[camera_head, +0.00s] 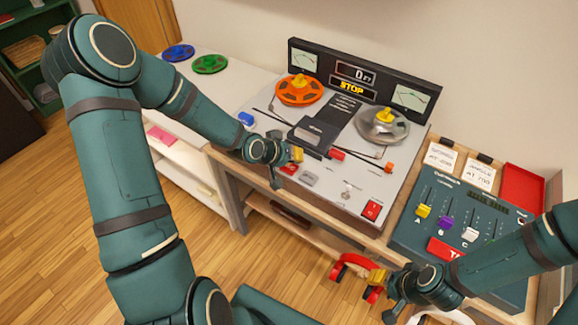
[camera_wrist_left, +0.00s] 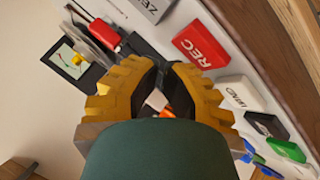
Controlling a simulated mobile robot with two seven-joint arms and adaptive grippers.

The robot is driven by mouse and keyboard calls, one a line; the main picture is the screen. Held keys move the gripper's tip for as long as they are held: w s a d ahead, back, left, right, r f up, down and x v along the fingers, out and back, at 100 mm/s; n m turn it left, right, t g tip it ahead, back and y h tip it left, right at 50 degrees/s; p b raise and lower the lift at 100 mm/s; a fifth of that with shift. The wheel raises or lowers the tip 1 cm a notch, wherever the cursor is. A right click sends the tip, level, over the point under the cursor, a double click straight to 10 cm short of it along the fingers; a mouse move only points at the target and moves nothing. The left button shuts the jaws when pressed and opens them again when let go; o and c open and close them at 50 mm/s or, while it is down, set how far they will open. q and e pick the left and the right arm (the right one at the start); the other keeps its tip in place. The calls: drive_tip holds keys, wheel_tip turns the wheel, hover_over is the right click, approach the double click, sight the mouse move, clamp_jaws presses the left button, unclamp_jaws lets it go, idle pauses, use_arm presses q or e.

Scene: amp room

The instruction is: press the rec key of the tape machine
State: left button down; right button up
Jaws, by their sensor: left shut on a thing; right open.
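The tape machine (camera_head: 330,185) stands on a bench, its display reading STOP. The red REC key (camera_wrist_left: 201,45) shows in the left wrist view, just past the yellow fingertips. In the head view I take the small red key (camera_head: 289,168) beside the fingertips to be it. My left gripper (camera_head: 295,154) is over the machine's front key row, its tips close together (camera_wrist_left: 168,66). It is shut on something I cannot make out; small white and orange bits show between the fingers. I cannot tell whether it touches REC. My right gripper (camera_head: 378,278) is open, low before the bench.
A grey ZERO key (camera_wrist_left: 145,8) and a white WIND key (camera_wrist_left: 242,93) flank REC. Black and green (camera_wrist_left: 287,151) keys follow. A mixer (camera_head: 455,215) with coloured faders stands right, near my right arm. A red object (camera_head: 350,263) shows by the right gripper. Spare reels (camera_head: 209,64) lie left.

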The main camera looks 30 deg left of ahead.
sight(293, 167)
use_arm(q)
drive_tip(key=shift+f, duration=0.1)
idle(0.7)
drive_tip(key=shift+f+b, duration=0.3)
drive_tip(key=shift+b, duration=0.05)
drive_tip(key=shift+f+b, duration=0.35)
drive_tip(key=shift+f, duration=0.2)
idle(0.6)
drive_tip(key=shift+r, duration=0.1)
drive_tip(key=shift+r+p, duration=0.8)
drive_tip(key=shift+r, duration=0.1)
wheel_tip(293, 167, up, 5)
drive_tip(key=p, duration=0.4)
idle(1.0)
